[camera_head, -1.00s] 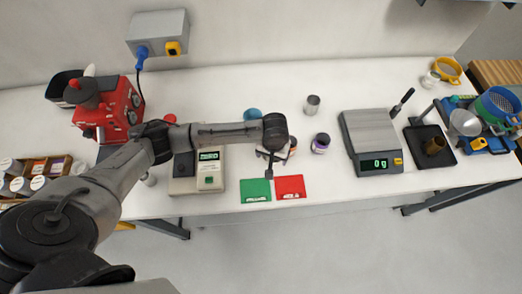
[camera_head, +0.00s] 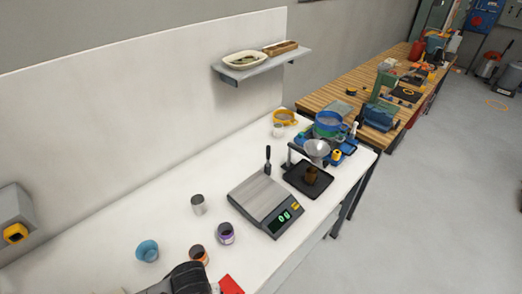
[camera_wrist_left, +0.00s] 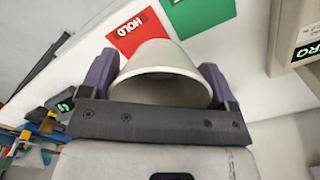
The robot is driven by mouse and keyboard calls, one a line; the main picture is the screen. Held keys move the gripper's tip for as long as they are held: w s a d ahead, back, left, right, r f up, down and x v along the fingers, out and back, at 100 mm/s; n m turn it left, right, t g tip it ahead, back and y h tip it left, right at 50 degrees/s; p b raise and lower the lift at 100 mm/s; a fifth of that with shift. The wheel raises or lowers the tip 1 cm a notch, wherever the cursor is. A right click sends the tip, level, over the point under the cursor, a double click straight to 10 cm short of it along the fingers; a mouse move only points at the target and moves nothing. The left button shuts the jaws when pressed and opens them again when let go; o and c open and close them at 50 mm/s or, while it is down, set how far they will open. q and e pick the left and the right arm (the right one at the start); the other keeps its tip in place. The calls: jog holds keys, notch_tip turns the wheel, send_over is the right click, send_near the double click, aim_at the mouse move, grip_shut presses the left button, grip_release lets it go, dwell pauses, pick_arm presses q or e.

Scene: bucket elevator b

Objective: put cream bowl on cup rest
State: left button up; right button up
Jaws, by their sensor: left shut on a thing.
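My left gripper (camera_wrist_left: 159,68) shows in the left wrist view. Its purple fingers are shut on the two sides of a cream bowl (camera_wrist_left: 165,58), whose wide mouth faces the camera. The bowl hangs above the white table near a red HOLD card and a green card. In the head view only a dark part of my left arm shows at the bottom edge, and the bowl is not visible there. I cannot tell which thing is the cup rest.
A scale (camera_head: 264,205) reading 0 g stands mid-table. A metal cup (camera_head: 198,205), a purple-banded jar (camera_head: 226,234), an orange-banded jar (camera_head: 199,254) and a blue cup (camera_head: 147,251) stand left of it. A wall shelf (camera_head: 262,67) hangs above. A wooden bench (camera_head: 340,95) lies beyond.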

pick_arm(q)
jog(key=shift+m, duration=0.6)
jog(key=r, duration=0.2)
jog(key=w+a+r, duration=0.1)
jog(key=r, duration=0.3)
jog(key=shift+w+a+r, duration=0.25)
jog(key=shift+r, duration=0.15)
jog(key=w+a+r, duration=0.2)
jog(key=w+r, duration=0.2)
jog(key=r, duration=0.4)
jog(key=w+a+r, duration=0.2)
jog(key=w+r, duration=0.2)
jog(key=r, duration=0.4)
jog(key=s+r+p, duration=0.9)
jog(key=r+p, duration=0.5)
jog(key=p, duration=0.4)
jog(key=shift+d, duration=0.1)
